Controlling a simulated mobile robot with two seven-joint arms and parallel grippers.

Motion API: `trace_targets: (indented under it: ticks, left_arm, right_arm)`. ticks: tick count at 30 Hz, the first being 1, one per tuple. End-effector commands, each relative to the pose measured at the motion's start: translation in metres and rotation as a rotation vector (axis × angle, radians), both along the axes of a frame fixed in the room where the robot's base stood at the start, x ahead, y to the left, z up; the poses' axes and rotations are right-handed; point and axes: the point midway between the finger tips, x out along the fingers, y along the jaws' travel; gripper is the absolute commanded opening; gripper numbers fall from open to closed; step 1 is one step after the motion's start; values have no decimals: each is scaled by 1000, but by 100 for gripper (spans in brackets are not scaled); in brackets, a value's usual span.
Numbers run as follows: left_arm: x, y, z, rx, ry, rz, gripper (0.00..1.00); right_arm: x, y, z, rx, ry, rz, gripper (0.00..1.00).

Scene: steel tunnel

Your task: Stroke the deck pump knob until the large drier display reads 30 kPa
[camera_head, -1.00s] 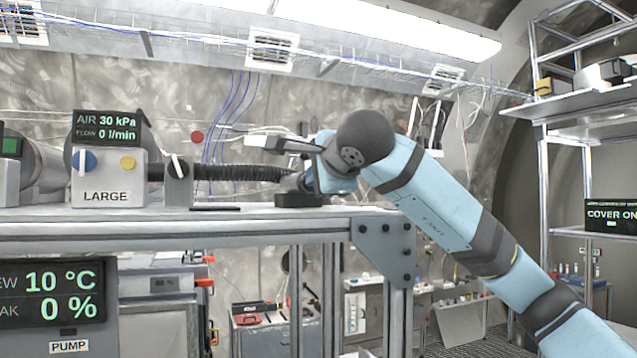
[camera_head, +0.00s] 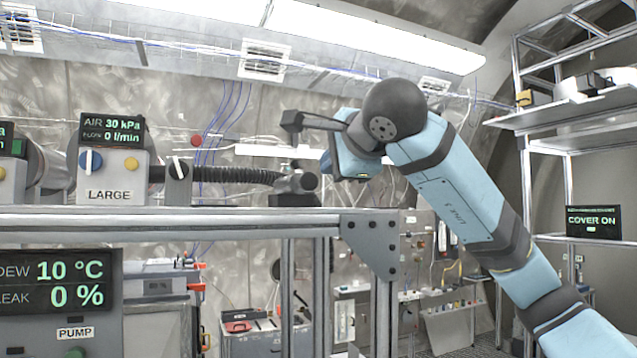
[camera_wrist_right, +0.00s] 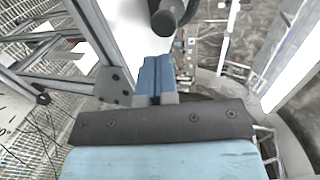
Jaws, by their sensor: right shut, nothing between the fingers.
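The large drier display (camera_head: 112,130) reads AIR 30 kPa and FLOW 0 l/min, above the grey box marked LARGE (camera_head: 112,178). The dark deck pump knob (camera_head: 308,181) stands at the right end of the deck, beside the end of the ribbed black hose. A dark round-ended part, apparently this knob, also shows at the top of the right wrist view (camera_wrist_right: 163,22). My right gripper (camera_head: 328,162) is above and slightly right of the knob, apart from it. Its blue fingers are shut together and empty in the right wrist view (camera_wrist_right: 154,62). My left gripper is not in view.
The deck's steel frame (camera_head: 190,222) runs below the pump, with a bracket (camera_head: 372,245) at its right corner. A lower panel (camera_head: 60,282) reads 10 °C and 0 %. A shelf screen (camera_head: 593,221) at right reads COVER ON.

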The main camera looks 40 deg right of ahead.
Motion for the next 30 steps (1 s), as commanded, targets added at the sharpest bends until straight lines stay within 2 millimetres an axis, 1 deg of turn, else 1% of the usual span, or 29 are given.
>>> trace_targets:
  ticks: [1,3,6,9,13,30]
  left_arm:
    - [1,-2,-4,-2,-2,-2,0]
    - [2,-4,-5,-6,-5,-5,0]
    - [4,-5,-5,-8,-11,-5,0]
    - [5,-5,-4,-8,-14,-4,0]
    - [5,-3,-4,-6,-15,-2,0]
    - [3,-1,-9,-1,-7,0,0]
  right_arm:
    - [-10,2,2,0,-4,2,0]
    - [-21,4,5,0,-3,1,0]
    - [-33,7,9,-1,-2,1,0]
    - [-40,8,12,-1,-2,0,0]
    - [-43,9,13,-1,0,1,0]
    - [-42,8,13,0,0,0,0]
